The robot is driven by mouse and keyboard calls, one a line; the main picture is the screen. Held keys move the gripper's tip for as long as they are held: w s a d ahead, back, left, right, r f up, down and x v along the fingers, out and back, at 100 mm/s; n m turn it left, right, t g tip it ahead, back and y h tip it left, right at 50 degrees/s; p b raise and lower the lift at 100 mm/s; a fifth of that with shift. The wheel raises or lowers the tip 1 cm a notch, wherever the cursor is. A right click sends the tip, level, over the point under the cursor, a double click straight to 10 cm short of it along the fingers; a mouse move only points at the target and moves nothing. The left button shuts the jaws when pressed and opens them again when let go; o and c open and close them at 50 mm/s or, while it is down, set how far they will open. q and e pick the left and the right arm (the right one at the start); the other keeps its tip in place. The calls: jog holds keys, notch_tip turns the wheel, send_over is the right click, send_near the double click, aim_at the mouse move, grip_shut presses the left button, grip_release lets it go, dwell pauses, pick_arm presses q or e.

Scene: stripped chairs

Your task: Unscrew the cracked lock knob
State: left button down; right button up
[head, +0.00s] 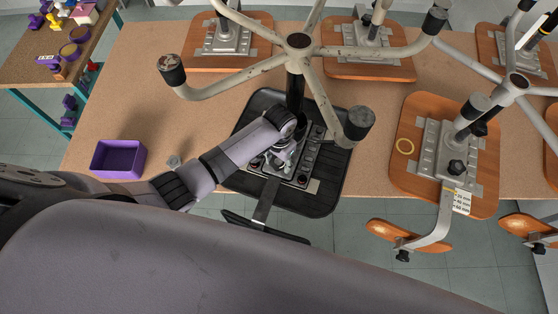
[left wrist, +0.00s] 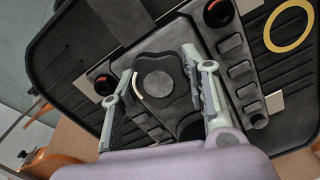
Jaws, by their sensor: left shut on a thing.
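The lock knob (left wrist: 158,84) is dark and lobed with a round raised centre, in the left wrist view. A pale curved strip shows along its left edge. It sits at the metal mechanism of an upturned black seat (head: 330,190), on the tan bench. My left gripper (head: 278,158) reaches down to this mechanism. In the left wrist view its two fingers (left wrist: 160,76) stand on either side of the knob, shut on it. In the head view the gripper mostly hides the knob. My right gripper is not in view.
A five-armed chair base (head: 298,42) rises above the black seat beside my left arm. Wooden seats (head: 404,175) lie right and behind. The bench's left part is mostly clear.

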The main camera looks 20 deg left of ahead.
aim_at(279, 160)
pick_arm(q)
jog(key=n, duration=0.3)
jog(key=n, duration=0.2)
jog(key=shift+n, duration=0.4)
jog(key=shift+r, duration=0.6)
dwell(0.3)
jog(key=shift+r, duration=0.55)
jog(key=shift+r, duration=3.25)
